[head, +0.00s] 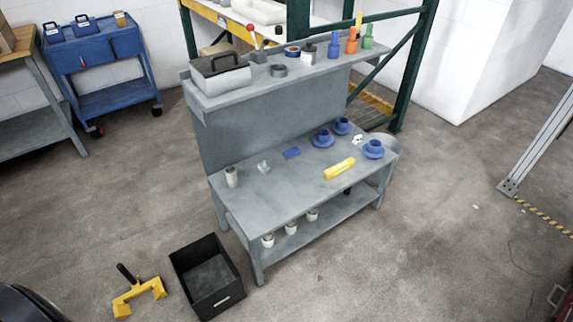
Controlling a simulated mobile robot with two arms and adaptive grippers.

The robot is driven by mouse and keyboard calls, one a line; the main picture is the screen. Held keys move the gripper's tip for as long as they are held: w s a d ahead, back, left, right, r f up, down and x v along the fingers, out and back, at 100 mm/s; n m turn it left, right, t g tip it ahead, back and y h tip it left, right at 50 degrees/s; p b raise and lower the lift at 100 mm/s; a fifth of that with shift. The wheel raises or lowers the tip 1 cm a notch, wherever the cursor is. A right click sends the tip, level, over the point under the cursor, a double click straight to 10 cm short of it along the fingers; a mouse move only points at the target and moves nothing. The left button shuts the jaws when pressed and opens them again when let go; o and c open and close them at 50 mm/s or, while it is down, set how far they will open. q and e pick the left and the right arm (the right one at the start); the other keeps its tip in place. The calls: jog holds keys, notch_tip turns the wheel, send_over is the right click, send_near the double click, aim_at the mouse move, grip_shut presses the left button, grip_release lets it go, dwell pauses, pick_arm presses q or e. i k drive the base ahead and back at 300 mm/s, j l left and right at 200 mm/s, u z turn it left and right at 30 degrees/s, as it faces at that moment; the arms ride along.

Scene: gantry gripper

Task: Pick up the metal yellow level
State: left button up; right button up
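The yellow level (339,169) lies flat on the grey workbench (262,208), toward the right part of its top. It is a short yellow bar, set slightly diagonally, and nothing covers it. Blue round flanged parts stand near it, one (373,149) to its right and others behind it. Neither of my grippers shows in the head view. Nothing is touching the level.
The bench's upper shelf (225,92) holds a grey toolbox, bottles and rolls. A black open bin (207,278) and a yellow tool with a black handle (138,290) are on the floor in front. A blue cart (95,62) stands back left. Floor right of the bench is mostly clear.

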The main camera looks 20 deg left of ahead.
aim_at(341, 167)
jog(key=u, duration=0.95)
jog(key=i+l+u, duration=0.15)
jog(key=l+u, duration=0.15)
jog(key=i+l+u, duration=0.15)
jog(key=l+u, duration=0.15)
jog(key=l, duration=0.15)
jog(key=l+u, duration=0.35)
jog(key=i+l+u, duration=0.1)
jog(key=l+u, duration=0.2)
jog(key=l, duration=0.15)
